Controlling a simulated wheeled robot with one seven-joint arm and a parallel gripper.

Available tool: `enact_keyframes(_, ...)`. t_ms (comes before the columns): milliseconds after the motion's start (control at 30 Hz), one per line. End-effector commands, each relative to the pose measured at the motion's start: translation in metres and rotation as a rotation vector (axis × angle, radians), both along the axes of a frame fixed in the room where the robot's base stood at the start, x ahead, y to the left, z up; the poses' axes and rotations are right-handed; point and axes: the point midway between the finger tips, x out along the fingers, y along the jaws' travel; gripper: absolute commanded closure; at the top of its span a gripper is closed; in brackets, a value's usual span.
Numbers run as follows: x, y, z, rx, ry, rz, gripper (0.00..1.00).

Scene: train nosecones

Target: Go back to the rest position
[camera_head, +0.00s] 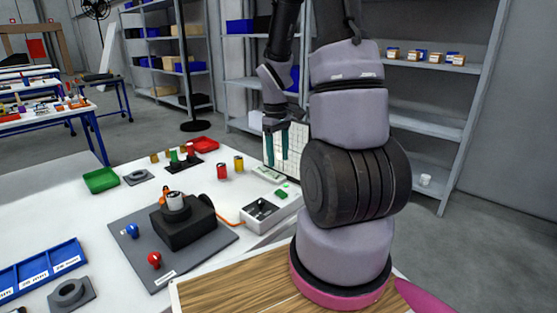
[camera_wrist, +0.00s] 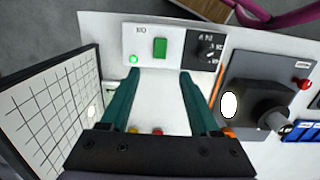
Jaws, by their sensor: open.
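My gripper (camera_head: 276,143) is raised above the back right part of the white table (camera_head: 60,213). It shows from close by in the wrist view, with its two green fingers (camera_wrist: 157,75) apart and nothing between them. Below and beyond the fingertips is a white control box (camera_wrist: 143,42) with a green button and a lit green light. The same box (camera_head: 256,222) sits right of the dark machine in the head view. My arm rises from its base at the right and bends over toward the table.
A black machine (camera_head: 183,230) stands on a grey mat, with a blue and a red knob in front. A white gridded panel (camera_head: 297,146) stands close behind my gripper. Green (camera_head: 101,180) and red (camera_head: 204,144) trays, cylinders and a blue bin (camera_head: 40,268) lie around. Shelves stand behind.

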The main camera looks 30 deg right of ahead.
Motion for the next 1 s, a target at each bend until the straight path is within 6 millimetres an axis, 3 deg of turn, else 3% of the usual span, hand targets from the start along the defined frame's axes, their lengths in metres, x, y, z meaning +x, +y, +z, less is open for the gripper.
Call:
enact_keyframes(333,0.000,0.000,0.001,0.000,-0.002,-0.002,0.38)
enact_keyframes(467,0.001,0.005,0.019,-0.004,-0.039,-0.035,0.38)
enact_keyframes(733,-0.016,0.037,0.120,0.029,-0.243,-0.256,0.38)
enact_keyframes(1000,-0.063,0.075,0.211,0.165,-0.444,-0.490,0.38)
